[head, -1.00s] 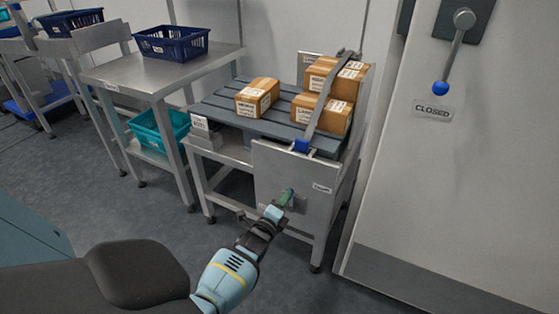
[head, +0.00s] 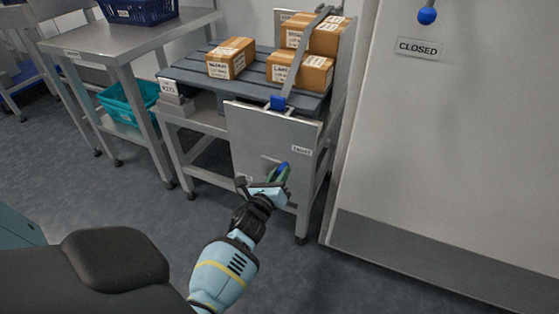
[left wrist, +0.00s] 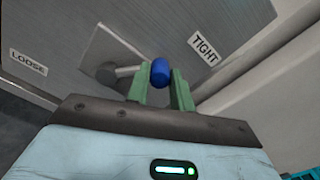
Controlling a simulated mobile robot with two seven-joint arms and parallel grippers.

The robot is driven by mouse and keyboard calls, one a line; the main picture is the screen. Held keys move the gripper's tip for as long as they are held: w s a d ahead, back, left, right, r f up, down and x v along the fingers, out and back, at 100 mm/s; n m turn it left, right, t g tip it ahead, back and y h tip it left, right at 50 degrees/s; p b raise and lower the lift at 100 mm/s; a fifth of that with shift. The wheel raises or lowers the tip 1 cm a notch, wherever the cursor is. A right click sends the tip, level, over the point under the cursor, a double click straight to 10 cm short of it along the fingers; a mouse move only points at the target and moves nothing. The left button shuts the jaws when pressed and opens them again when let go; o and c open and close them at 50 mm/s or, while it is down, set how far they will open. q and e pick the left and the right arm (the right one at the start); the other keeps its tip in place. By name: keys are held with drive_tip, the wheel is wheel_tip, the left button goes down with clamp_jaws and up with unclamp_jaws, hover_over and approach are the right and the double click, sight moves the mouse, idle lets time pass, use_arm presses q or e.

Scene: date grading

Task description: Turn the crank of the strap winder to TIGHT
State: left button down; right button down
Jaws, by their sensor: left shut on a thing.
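The strap winder is a grey panel (head: 255,135) on the front of a metal stand. Its crank has a metal arm (left wrist: 125,72) and a blue knob (left wrist: 160,72). My left gripper (head: 279,175) is shut on the knob, which sits between its green fingers in the left wrist view (left wrist: 160,88). The crank arm points right in that view, with the knob close to the TIGHT label (left wrist: 204,50) and far from the LOOSE label (left wrist: 28,62). The TIGHT label also shows in the head view (head: 301,150). My right gripper is not in view.
A strap (head: 301,62) with a blue part (head: 278,103) runs over cartons (head: 300,70) on a slatted grey pallet (head: 190,66). Another carton (head: 231,58) lies left. A steel table (head: 130,38) stands left, a large grey cabinet (head: 440,130) right.

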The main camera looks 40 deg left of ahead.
use_arm(q)
drive_tip(key=shift+w+d+f+m, duration=0.1)
drive_tip(key=shift+d+f+m, duration=0.2)
drive_tip(key=shift+d+m, duration=0.15)
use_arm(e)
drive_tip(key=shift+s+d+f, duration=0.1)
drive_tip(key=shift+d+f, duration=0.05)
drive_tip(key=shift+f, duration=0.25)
use_arm(q)
drive_tip(key=shift+d, duration=0.1)
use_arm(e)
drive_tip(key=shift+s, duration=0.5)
use_arm(q)
drive_tip(key=c, duration=1.2)
unclamp_jaws()
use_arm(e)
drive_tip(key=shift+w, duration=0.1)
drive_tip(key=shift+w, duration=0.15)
use_arm(q)
drive_tip(key=v, duration=0.7)
drive_tip(key=shift+s+p, duration=0.4)
drive_tip(key=shift+p, duration=0.05)
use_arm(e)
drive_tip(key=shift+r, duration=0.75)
